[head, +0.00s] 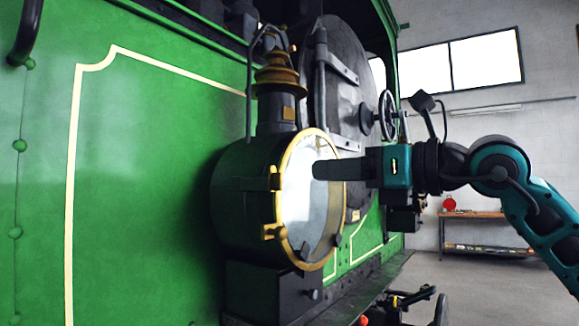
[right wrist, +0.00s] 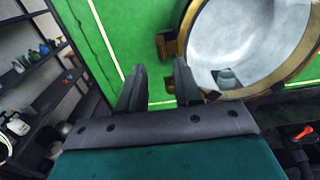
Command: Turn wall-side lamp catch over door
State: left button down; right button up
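Two brass fittings, an upper one (head: 275,178) and a lower one (head: 274,231), sit on the door's left rim; I cannot tell which is the catch. My right gripper (head: 318,170) reaches in from the right, in front of the glass. In the right wrist view its two fingers (right wrist: 160,66) are apart with nothing between them, and a brass fitting (right wrist: 166,46) shows beyond the gap, beside the rim (right wrist: 188,25). My left gripper is not seen.
A brass-topped chimney (head: 280,80) rises from the lamp. A large dark round door with a handwheel (head: 388,115) stands behind. A workbench (head: 475,215) is at the back right. Shelves with bottles (right wrist: 35,75) show in the wrist view. Floor at right is open.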

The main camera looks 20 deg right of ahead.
aim_at(276, 179)
jog(key=p+x, duration=0.1)
jog(key=x, duration=0.7)
jog(key=shift+p, duration=0.3)
grip_shut()
